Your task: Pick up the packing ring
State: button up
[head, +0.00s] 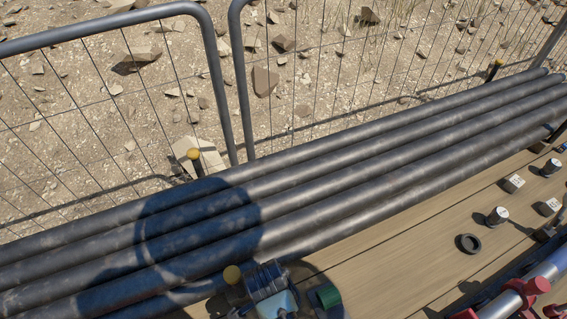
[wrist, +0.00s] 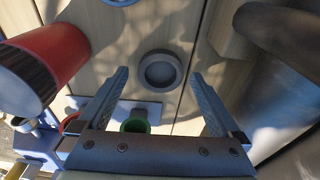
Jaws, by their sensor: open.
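The packing ring (head: 470,251) is a small dark ring lying flat on the wooden planks at the right of the head view, apart from the objects around it. In the wrist view a dark grey ring (wrist: 160,86), which looks like the same one, lies on the planks near a seam. My gripper (wrist: 160,73) is open and empty. Its two fingers stand either side of the ring in the picture, and the ring seems to lie beyond the tips, not touched. I cannot make out my gripper in the head view.
Several long dark pipes (head: 250,210) lie along the planks, with a wire fence (head: 230,80) behind. Small metal cylinders (head: 497,216) stand near the ring. A red cylinder (wrist: 55,55) and a green ring-shaped part (wrist: 136,122) show around my fingers. Bare plank surrounds the ring.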

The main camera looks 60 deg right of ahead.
jog(key=shift+f, duration=0.5)
jog(key=c, duration=1.3)
